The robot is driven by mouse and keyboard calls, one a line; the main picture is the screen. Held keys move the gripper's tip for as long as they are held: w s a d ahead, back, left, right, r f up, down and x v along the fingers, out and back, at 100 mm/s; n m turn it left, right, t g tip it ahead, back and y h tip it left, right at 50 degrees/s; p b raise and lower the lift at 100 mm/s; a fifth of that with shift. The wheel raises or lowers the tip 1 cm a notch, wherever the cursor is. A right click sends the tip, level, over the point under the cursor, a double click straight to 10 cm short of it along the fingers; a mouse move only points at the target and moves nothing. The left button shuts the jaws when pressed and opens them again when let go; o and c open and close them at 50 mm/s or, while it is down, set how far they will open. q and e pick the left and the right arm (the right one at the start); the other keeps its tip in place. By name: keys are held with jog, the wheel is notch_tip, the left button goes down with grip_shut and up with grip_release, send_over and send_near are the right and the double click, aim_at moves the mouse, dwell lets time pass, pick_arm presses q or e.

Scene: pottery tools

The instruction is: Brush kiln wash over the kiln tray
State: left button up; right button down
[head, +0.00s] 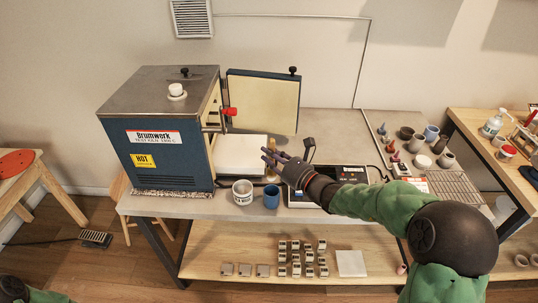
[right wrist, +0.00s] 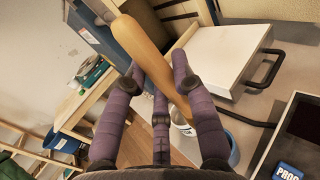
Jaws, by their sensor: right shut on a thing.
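The kiln tray (head: 240,148) is a pale flat slab just right of the kiln's front. It also shows in the right wrist view (right wrist: 215,62), beside a black bar handle. My right gripper (head: 270,157) has purple fingers and is to the right of the tray. It is shut on the brush, whose tan wooden handle (right wrist: 150,62) slants between the fingers in the right wrist view. The brush's bristles cannot be made out. A white pot (head: 242,191) stands in front of the tray; its contents are unclear. My left gripper is not in view.
The blue kiln (head: 168,160) stands at left with its door (head: 262,100) open. A blue mug (head: 271,196) is beside the white pot. A scale (head: 352,174) sits under my right forearm. Cups and small bottles crowd the table's right side.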

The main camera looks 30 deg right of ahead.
aim_at(271, 180)
jog(key=shift+f+b, duration=4.05)
jog(key=shift+f, duration=1.35)
jog(key=c, duration=0.9)
grip_release()
jog(key=shift+c, duration=0.2)
jog(key=v, duration=1.2)
